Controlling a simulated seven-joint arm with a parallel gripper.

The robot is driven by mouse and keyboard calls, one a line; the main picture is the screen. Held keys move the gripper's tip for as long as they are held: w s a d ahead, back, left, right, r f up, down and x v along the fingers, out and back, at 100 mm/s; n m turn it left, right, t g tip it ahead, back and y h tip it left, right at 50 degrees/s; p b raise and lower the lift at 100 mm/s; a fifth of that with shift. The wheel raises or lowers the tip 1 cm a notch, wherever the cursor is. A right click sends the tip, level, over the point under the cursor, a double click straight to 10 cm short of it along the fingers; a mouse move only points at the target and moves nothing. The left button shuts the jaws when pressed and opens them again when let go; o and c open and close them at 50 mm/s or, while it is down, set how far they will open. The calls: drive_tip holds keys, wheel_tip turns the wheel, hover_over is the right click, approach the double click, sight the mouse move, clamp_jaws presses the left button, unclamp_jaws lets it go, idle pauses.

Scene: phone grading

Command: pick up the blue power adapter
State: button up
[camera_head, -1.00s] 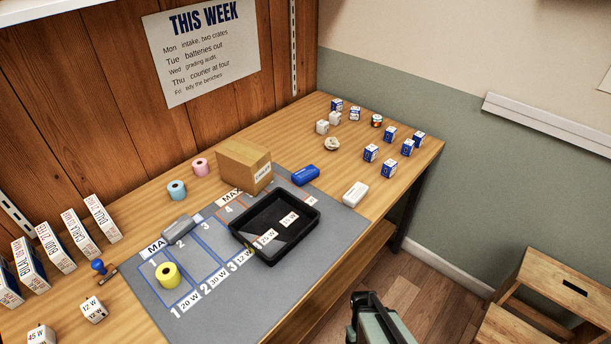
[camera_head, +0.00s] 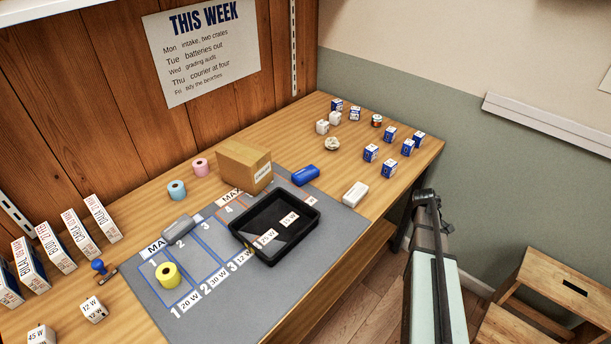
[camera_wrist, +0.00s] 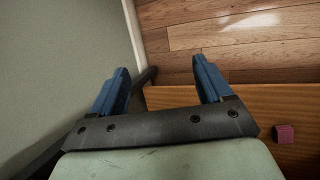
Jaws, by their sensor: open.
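Several small blue-and-white cubes (camera_head: 388,168) stand at the right end of the bench, with more at the back (camera_head: 337,105). A longer solid blue block (camera_head: 305,175) lies by the mat's back right edge. I cannot tell for sure which of these is the blue power adapter. My gripper (camera_head: 424,196) is off the bench's right front edge, apart from all of them. In the wrist view my gripper (camera_wrist: 162,88) has its two blue fingers spread, with nothing between them.
A black tray (camera_head: 240,232) and cardboard box (camera_head: 238,166) stand on the grey mat (camera_head: 190,325). A white block (camera_head: 355,194) lies near the front edge. A wooden stool (camera_head: 560,275) stands lower right. A small dark red cube (camera_wrist: 284,134) shows in the wrist view.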

drive_tip(key=w+d+r+n+t, duration=0.1)
drive_tip(key=w+d+r+n, duration=0.25)
drive_tip(key=w+r, duration=0.65)
drive_tip(key=w+a+r+n, duration=0.1)
drive_tip(key=w+a+r, duration=0.1)
drive_tip(key=a+r, duration=0.3)
drive_tip(key=w+a+r+n, duration=0.2)
drive_tip(key=a+r, duration=0.3)
drive_tip(key=w+a+r+n+t+y, duration=0.1)
drive_tip(key=w+a+r+n, duration=0.1)
drive_tip(key=a+r, duration=0.3)
drive_tip(key=shift+w+a+r, duration=0.15)
drive_tip(key=shift+r, duration=0.15)
drive_tip(key=w+a+r+n+y, duration=0.1)
drive_tip(key=a+r+n, duration=0.15)
drive_tip(key=a, duration=0.65)
drive_tip(key=n+g+y, duration=0.3)
drive_tip(key=n, duration=0.3)
approach(305, 171)
drive_tip(key=shift+t, duration=0.3)
wheel_tip(305, 171, down, 4)
drive_tip(key=shift+s+a+f, duration=0.1)
drive_tip(key=shift+f, duration=0.1)
drive_tip(key=shift+s+f, duration=0.15)
drive_tip(key=shift+f, duration=1.15)
drive_tip(key=shift+s+f, duration=0.1)
drive_tip(key=shift+f, duration=1.2)
drive_tip(key=c, duration=1.2)
